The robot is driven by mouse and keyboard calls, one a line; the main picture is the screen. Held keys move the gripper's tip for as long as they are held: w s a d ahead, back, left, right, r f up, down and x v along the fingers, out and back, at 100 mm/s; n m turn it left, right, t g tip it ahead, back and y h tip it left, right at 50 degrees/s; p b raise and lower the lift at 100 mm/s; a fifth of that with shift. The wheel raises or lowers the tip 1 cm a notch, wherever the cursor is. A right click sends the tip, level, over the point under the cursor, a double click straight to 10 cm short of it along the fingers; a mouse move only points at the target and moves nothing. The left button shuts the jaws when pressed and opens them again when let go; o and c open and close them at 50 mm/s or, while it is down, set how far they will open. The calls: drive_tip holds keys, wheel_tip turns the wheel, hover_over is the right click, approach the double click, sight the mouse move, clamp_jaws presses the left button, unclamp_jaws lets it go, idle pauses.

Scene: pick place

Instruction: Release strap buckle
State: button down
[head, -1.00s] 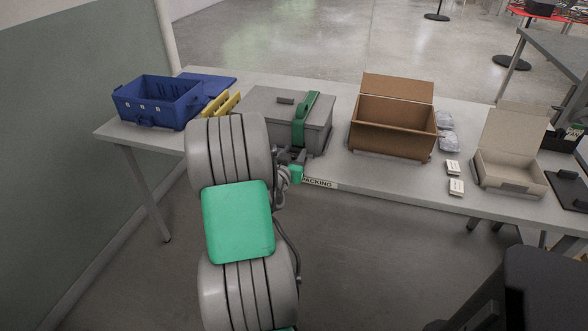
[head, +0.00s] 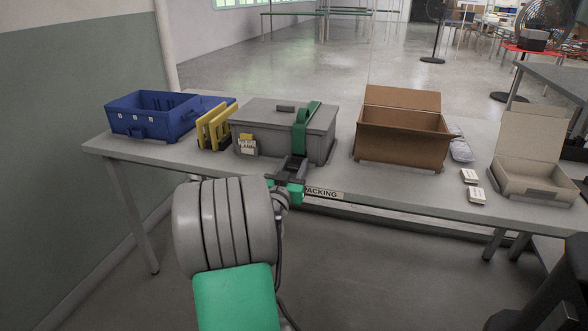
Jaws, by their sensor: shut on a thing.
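A grey lidded case (head: 264,122) stands on the table, left of its middle. A green strap (head: 300,130) runs over its lid and down its front at the right. My gripper (head: 291,168) is at the case's front, at the lower end of the strap. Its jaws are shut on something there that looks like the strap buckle. The fingers hide the buckle, so I cannot see whether it is fastened.
A blue crate (head: 150,117) and yellow upright pieces (head: 213,128) stand left of the case. An open brown carton (head: 402,137) stands to its right, then clear packets (head: 459,148), small white boxes (head: 471,184) and an open pale box (head: 530,172). The table's front edge runs below my gripper.

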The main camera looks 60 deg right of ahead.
drive_tip(key=c, duration=0.9)
unclamp_jaws()
drive_tip(key=a, duration=0.2)
drive_tip(key=a+b, duration=0.1)
drive_tip(key=a, duration=0.2)
drive_tip(key=s+a+f, duration=0.1)
drive_tip(key=a, duration=0.1)
drive_tip(key=shift+s+a, duration=0.1)
drive_tip(key=shift+a, duration=0.25)
drive_tip(key=shift+r, duration=0.1)
